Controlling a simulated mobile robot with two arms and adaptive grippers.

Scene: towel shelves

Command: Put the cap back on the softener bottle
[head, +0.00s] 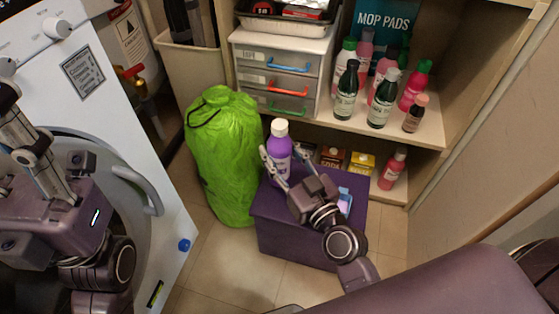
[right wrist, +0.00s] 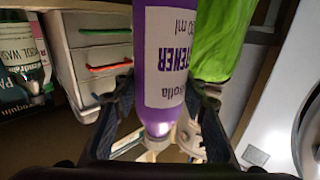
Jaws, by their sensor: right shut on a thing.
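The purple softener bottle (head: 280,162) stands upright at the purple box, with a white cap (head: 279,127) at its top. I cannot tell whether its base touches the box or how firmly the cap sits. My right gripper (head: 281,155) is shut on the bottle, one finger on each side. In the right wrist view the bottle (right wrist: 172,60) appears upside down between the fingers, its label inverted and the pale cap (right wrist: 157,143) at the neck end. My left gripper (head: 35,150) is at the far left before the washing machine; its finger opening is unclear.
The purple box (head: 290,240) stands on the tiled floor, with a light-blue item (head: 344,198) on it, partly hidden. A green bag (head: 220,160) stands close left of the bottle. Shelves with several bottles (head: 346,90) are behind.

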